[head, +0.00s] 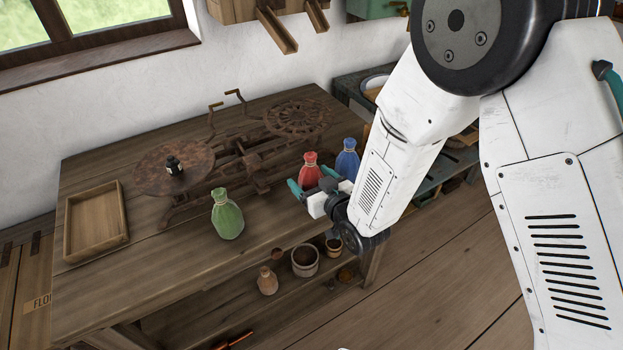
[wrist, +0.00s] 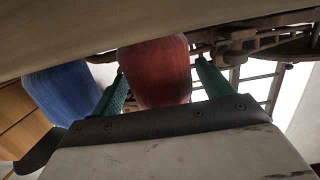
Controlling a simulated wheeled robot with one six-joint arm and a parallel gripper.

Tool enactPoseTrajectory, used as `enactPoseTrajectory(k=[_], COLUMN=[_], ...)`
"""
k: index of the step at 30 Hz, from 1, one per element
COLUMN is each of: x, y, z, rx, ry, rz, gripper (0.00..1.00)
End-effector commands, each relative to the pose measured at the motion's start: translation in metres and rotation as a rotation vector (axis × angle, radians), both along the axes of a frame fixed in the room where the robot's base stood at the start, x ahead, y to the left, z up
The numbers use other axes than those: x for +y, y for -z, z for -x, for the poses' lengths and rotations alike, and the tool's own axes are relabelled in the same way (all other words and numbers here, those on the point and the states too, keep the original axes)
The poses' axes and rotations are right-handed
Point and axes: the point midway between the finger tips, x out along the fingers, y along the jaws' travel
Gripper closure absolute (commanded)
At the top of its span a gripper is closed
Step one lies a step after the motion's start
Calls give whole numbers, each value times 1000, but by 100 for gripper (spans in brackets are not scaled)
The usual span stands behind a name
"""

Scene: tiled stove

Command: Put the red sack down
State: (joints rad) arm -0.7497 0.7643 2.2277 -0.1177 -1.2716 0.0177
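The red sack (head: 310,169) is near the right end of the wooden table, just left of the blue sack (head: 347,160). The blue sack (wrist: 65,92) shows beside the left finger. My arm and gripper hide the lower part of the red sack in the head view, so I cannot tell whether it touches the table.
A green sack (head: 227,217) stands at the table's front middle. A wooden tray (head: 97,222) lies at the left. A rusty scale (head: 240,150) with a small dark weight (head: 174,166) fills the back. Pots (head: 305,262) stand on the lower shelf. Bare tabletop (head: 150,270) lies in front.

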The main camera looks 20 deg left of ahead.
Motion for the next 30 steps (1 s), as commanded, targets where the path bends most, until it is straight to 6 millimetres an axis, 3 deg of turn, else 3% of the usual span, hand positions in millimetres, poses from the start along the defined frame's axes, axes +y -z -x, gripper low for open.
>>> enactPoseTrajectory(k=[8, 21, 30], x=[-2, -67, -89], y=[-4, -16, -20], z=[2, 57, 77], rx=[0, 2, 1], ry=[0, 1, -1], rz=[0, 1, 1], gripper=[21, 21, 21])
